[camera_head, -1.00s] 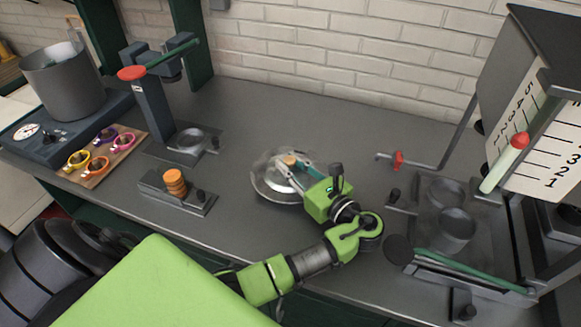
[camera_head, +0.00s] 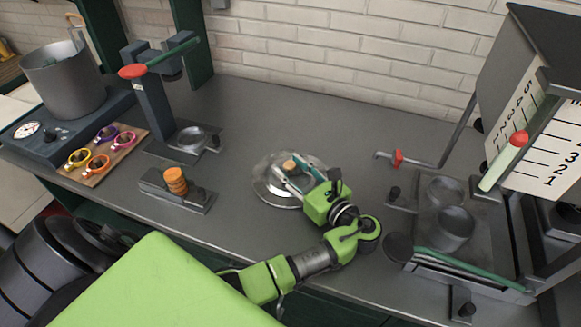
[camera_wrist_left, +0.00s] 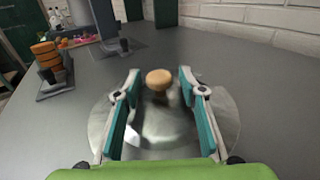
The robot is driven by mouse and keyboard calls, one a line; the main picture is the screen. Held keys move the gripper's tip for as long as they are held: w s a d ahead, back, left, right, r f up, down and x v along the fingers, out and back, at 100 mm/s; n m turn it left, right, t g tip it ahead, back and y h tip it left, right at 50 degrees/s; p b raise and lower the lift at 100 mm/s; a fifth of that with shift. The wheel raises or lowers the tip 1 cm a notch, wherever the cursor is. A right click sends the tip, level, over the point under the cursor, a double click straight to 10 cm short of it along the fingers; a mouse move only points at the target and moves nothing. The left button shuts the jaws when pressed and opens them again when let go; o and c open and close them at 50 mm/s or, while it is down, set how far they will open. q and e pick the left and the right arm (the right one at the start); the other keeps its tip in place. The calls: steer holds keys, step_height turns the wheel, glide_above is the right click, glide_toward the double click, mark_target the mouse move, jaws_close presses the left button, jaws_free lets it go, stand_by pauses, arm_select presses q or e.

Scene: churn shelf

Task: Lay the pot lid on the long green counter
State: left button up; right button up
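The pot lid (camera_head: 268,190) is a round, shiny, see-through disc with a tan knob (camera_head: 289,165). It appears to lie flat on the long counter (camera_head: 330,130), whose top looks dark grey here, with green below. My left gripper (camera_head: 291,167) is over the lid. In the left wrist view, its two teal fingers stand apart on either side of the knob (camera_wrist_left: 159,79), with gaps on both sides. The lid (camera_wrist_left: 160,138) spreads beneath the fingers there. My right gripper is not in view.
Left of the lid stand a holder with orange discs (camera_head: 175,181), a red-topped lever press (camera_head: 150,105), a board of coloured rings (camera_head: 103,154) and a grey pot (camera_head: 64,80). A scale-marked dispenser (camera_head: 530,130) and metal cups (camera_head: 450,228) stand right. The counter behind the lid is clear.

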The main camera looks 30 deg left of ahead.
arm_select(q)
steer(key=shift+s+f, duration=0.15)
steer(key=shift+f, duration=0.25)
steer(key=shift+r, duration=0.1)
steer(key=shift+r, duration=0.3)
steer(key=v, duration=0.3)
steer(key=b+v, duration=0.1)
steer(key=v, duration=0.7)
steer(key=shift+r+b, duration=0.3)
steer(key=shift+r, duration=0.1)
steer(key=shift+d+r, duration=0.15)
steer(key=shift+d, duration=0.35)
